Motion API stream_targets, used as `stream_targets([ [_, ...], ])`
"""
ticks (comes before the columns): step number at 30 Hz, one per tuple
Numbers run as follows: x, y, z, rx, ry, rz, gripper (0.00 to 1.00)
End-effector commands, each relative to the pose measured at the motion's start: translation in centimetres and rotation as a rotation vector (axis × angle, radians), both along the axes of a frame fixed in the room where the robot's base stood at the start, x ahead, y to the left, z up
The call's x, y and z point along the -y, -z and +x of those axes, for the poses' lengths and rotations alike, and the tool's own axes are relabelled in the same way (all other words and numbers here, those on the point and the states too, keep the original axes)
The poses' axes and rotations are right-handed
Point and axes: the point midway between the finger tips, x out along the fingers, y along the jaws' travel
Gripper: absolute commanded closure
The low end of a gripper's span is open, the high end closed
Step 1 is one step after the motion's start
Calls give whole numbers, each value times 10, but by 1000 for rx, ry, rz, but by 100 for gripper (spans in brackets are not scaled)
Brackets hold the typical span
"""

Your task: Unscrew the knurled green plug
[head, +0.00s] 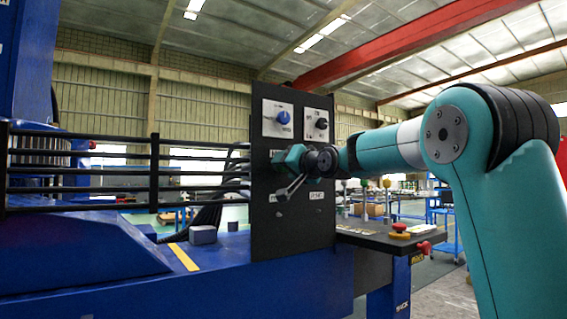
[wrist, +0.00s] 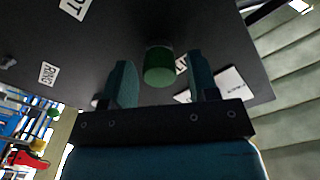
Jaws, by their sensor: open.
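The green plug (wrist: 159,66) stands out from a dark panel in the upper middle of the wrist view. Its end is round; the knurling is too fine to make out. My gripper (wrist: 160,68) is open, with one teal finger on each side of the plug in that view and a visible gap on both sides. I cannot tell how far the fingers reach along the plug. In the head view my gripper (head: 288,160) is at the front of the black panel (head: 265,225), and I cannot make out the plug there.
Above my gripper, the panel carries a blue knob (head: 283,117) and a black knob (head: 320,123) on white plates. A silver lever (head: 291,189) is just below. Black rails (head: 110,170) run left of the panel. A small grey block (head: 203,235) sits on the blue bench.

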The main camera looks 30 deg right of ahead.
Motion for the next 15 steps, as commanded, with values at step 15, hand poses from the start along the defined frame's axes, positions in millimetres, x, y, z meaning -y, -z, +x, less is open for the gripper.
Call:
stream_targets([
  [15, 1, 0, 0, -19, 0, 515, 46],
])
